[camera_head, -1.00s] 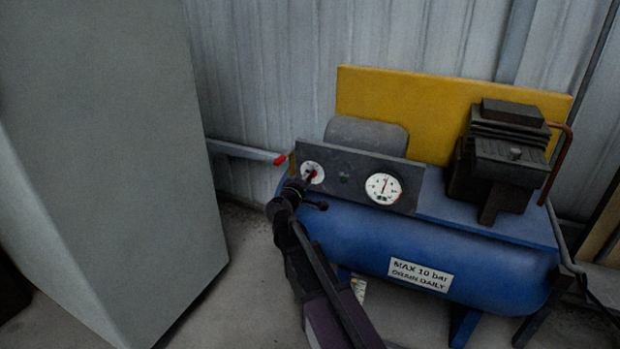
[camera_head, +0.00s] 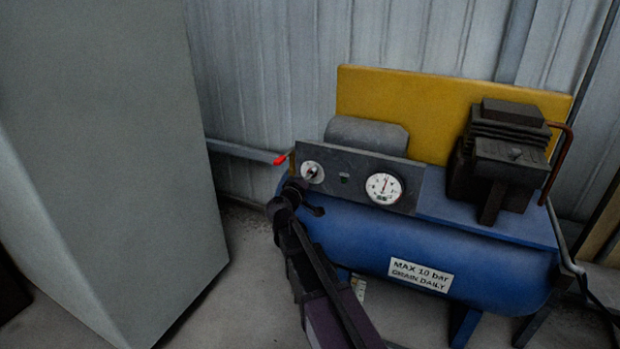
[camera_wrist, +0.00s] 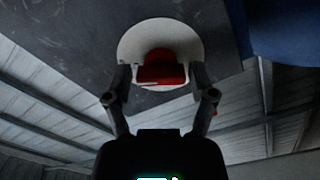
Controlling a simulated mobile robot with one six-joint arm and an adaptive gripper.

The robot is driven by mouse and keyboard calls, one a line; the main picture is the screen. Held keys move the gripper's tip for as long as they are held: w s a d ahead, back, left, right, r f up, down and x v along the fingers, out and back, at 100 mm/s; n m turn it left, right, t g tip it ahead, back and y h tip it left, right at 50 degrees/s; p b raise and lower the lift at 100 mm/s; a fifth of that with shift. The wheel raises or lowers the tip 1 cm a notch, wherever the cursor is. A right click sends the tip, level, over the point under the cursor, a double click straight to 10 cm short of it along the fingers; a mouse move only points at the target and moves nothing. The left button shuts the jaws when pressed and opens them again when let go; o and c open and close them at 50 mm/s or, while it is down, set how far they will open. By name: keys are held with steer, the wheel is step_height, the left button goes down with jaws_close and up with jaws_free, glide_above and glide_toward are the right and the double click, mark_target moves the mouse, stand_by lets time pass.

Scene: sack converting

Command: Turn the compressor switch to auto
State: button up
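The compressor's switch is a round white dial (camera_head: 312,172) with a small knob, at the left end of the dark panel (camera_head: 343,178). In the head view the knob looks like a dark pointer slanting up to the right; its labels are too small to read. In the wrist view the white dial (camera_wrist: 160,34) carries a red knob (camera_wrist: 162,68). My gripper (camera_wrist: 161,78) is open, one finger on each side of the knob with gaps visible. In the head view my gripper (camera_head: 296,187) is just below and left of the dial, apart from it.
A pressure gauge (camera_head: 384,188) sits right of the switch. A red-tipped lever (camera_head: 281,160) sticks out left of the panel. The blue tank (camera_head: 420,245) lies below, and a dark motor block (camera_head: 502,160) stands at right. A large grey cabinet (camera_head: 110,170) bounds the left side.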

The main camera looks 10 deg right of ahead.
steer(key=shift+o, duration=0.2)
steer(key=shift+s+a, duration=0.1)
steer(key=shift+s, duration=0.05)
steer(key=v, duration=1.2)
stand_by(0.4)
steer(key=s+d+f+m+g+y, duration=0.2)
steer(key=s+d+f+m+g, duration=0.2)
steer(key=s+d+f+g, duration=0.5)
steer(key=s+a+f+g+y+p, duration=0.1)
steer(key=s+f+g+y+p, duration=0.1)
steer(key=s+f+g+y, duration=0.55)
step_height(320, 180, up, 38)
steer(key=s+t+y+p, duration=0.1)
steer(key=s+t+p, duration=0.1)
steer(key=p, duration=3.6)
steer(key=shift+s+a+m, duration=0.25)
steer(key=shift+s+m, duration=0.05)
steer(key=shift+s, duration=0.1)
